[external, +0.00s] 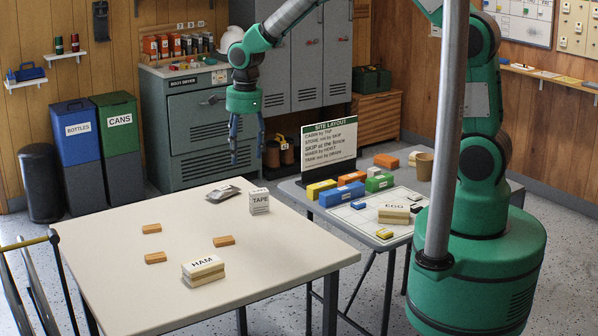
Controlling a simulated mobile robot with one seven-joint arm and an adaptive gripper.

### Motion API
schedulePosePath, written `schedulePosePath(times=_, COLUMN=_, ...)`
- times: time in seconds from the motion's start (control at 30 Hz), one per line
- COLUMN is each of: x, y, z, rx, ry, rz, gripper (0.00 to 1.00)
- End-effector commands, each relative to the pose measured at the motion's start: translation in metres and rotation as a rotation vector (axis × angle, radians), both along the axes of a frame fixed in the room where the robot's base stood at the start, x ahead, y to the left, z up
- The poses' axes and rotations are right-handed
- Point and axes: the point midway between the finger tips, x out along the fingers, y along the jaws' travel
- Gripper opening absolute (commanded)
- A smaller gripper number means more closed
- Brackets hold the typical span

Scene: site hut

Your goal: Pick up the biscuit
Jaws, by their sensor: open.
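Three small orange-brown rectangular pieces that look like biscuits lie flat on the cream table (110,285). One biscuit (152,228) is at the back left, one biscuit (155,257) is nearer the front left, and one biscuit (224,240) is further right. They lie apart from each other. My gripper (246,158) hangs fingers down in the air, high in the picture, with its two blue fingers apart and nothing between them. It is clear of all three biscuits.
On the cream table are a HAM sandwich pack (203,270), a TAPE box (259,201) and a silver packet (223,193). A second table (328,213) at right holds coloured blocks, a sign (329,147), an EGG pack (394,214) and a cup (424,166). The cream table's left front is clear.

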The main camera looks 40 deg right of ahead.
Motion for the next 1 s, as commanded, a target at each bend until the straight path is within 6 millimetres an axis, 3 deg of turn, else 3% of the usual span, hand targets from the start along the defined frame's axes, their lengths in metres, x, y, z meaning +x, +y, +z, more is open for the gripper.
schedulePosePath(times=0.03, x=0.001, y=0.013, z=-0.022, rx=-0.004, ry=0.017, rz=-0.038, gripper=0.64)
schedulePosePath(times=0.2, x=0.004, y=0.047, z=-0.075, rx=-0.013, ry=0.052, rz=-0.175, gripper=0.64)
schedulePosePath(times=0.4, x=0.003, y=0.069, z=-0.113, rx=-0.022, ry=0.074, rz=-0.275, gripper=0.64)
schedulePosePath(times=1.0, x=0.002, y=0.074, z=-0.127, rx=-0.026, ry=0.079, rz=-0.3, gripper=0.64)
